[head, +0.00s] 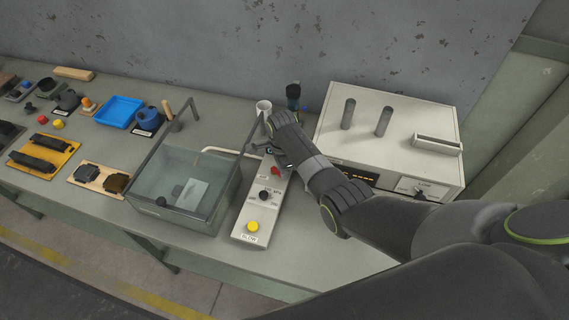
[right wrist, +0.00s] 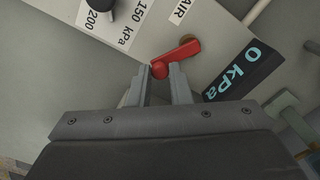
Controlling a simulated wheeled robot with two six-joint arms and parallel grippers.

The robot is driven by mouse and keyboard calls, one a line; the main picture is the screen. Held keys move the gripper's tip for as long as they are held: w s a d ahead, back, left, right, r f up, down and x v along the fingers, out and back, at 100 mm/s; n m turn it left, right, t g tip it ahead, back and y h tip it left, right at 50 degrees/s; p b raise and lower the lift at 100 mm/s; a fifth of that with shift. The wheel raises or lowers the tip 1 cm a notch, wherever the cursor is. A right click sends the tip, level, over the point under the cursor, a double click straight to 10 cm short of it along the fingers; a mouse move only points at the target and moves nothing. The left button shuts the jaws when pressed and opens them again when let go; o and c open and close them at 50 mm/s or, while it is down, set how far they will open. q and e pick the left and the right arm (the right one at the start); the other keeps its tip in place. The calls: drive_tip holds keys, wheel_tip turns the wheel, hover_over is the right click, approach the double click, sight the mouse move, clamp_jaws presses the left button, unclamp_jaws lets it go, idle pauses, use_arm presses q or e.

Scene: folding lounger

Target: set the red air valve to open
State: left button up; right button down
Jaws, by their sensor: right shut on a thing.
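The red air valve (right wrist: 182,53) is a small red lever on a grey panel, just below a white AIR label (right wrist: 181,11) in the right wrist view. The lever slants from lower left to upper right there. My right gripper (right wrist: 160,72) is shut on the lever's lower left end, one finger on each side. In the head view the right gripper (head: 266,151) is over the far part of the control panel (head: 243,221), and a bit of the red valve (head: 275,171) shows beside it. My left gripper is not in view.
A dark display (right wrist: 245,66) reads 0 kPa. The panel carries a black knob (head: 264,195) and a yellow button (head: 252,226). A clear-walled tank (head: 185,190) stands close left, and a white instrument box (head: 390,135) stands right. Several small items lie far left.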

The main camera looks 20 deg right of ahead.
drive_tip(key=m, duration=0.1)
drive_tip(key=a+m, duration=0.1)
drive_tip(key=m, duration=0.1)
drive_tip(key=a+m, duration=0.1)
drive_tip(key=m, duration=0.1)
drive_tip(key=shift+s, duration=0.15)
drive_tip(key=m, duration=0.2)
drive_tip(key=a+m, duration=0.1)
drive_tip(key=shift+r+m, duration=0.1)
drive_tip(key=shift+m, duration=0.3)
drive_tip(key=shift+w+a+m, duration=0.2)
drive_tip(key=shift+a+m, duration=0.05)
drive_tip(key=shift+m, duration=0.5)
drive_tip(key=shift+w+a+m, duration=0.15)
drive_tip(key=shift+a+m, duration=0.1)
drive_tip(key=shift+m, duration=0.5)
drive_tip(key=c, duration=1.3)
unclamp_jaws()
drive_tip(key=shift+c, duration=0.2)
